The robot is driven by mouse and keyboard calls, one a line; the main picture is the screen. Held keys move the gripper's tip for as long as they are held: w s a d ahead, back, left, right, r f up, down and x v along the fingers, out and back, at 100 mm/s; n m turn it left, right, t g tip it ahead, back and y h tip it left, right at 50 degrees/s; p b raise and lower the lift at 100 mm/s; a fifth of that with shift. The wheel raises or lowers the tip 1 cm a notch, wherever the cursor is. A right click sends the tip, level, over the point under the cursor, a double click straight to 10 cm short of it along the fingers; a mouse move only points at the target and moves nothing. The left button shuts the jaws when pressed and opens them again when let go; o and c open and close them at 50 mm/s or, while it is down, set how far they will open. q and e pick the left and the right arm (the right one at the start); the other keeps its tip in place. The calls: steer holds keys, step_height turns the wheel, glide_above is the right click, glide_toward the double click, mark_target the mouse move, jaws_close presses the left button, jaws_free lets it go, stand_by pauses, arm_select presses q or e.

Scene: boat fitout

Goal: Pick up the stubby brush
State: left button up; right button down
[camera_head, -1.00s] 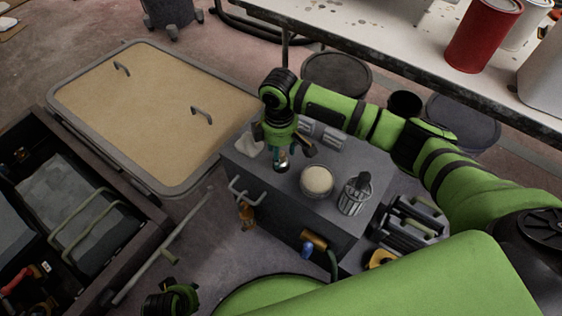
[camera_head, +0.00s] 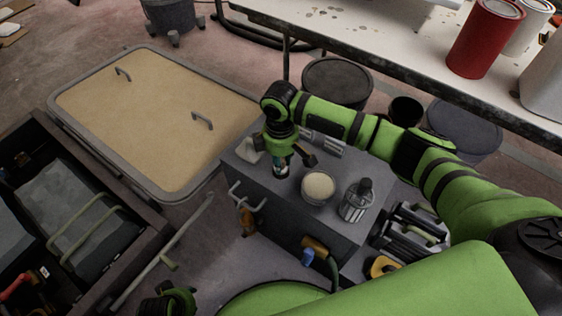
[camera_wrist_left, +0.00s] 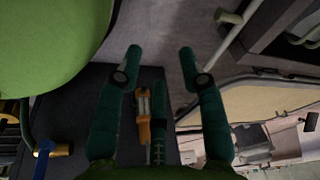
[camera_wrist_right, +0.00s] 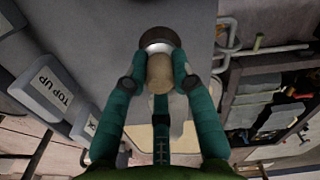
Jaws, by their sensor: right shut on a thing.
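The stubby brush (camera_wrist_right: 158,45) shows in the right wrist view, with a pale wooden handle, a bright metal band and a dark end. My right gripper (camera_wrist_right: 158,82) is shut on its handle, one teal finger on each side. In the head view my right gripper (camera_head: 281,168) points down over the far left part of the grey cabinet top (camera_head: 285,205), and mostly hides the brush. I cannot tell whether the brush touches the top. My left gripper (camera_wrist_left: 160,62) is open and empty in the left wrist view, low beside the cabinet.
A round tub with cream contents (camera_head: 318,187) and a clear jar with a dark top (camera_head: 357,200) stand close right of the right gripper. Grey "TOP UP" blocks (camera_wrist_right: 48,90) lie nearby. Orange-handled (camera_head: 247,220) and blue-ended (camera_head: 308,256) tools hang on the cabinet's side.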

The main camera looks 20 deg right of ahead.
mark_target(282, 160)
steer(key=shift+r, duration=0.35)
step_height(282, 160, up, 4)
steer(key=shift+s+d+r+p, duration=0.1)
steer(key=shift+s+d+p, duration=0.05)
steer(key=shift+p, duration=0.75)
arm_select(q)
steer(key=shift+t, duration=0.6)
steer(key=f+p, duration=0.1)
steer(key=f, duration=0.1)
steer(key=f+p, duration=0.1)
steer(key=f, duration=0.1)
steer(key=a+f+p, duration=0.1)
steer(key=shift+s+f, duration=0.25)
steer(key=shift+f, duration=0.15)
arm_select(e)
steer(key=s+d+r, duration=0.4)
steer(key=s+r, duration=0.2)
steer(key=s, duration=0.4)
steer(key=shift+s+d, duration=0.15)
steer(key=shift+d, duration=0.15)
steer(key=c, duration=1.6)
jaws_free()
jaws_close()
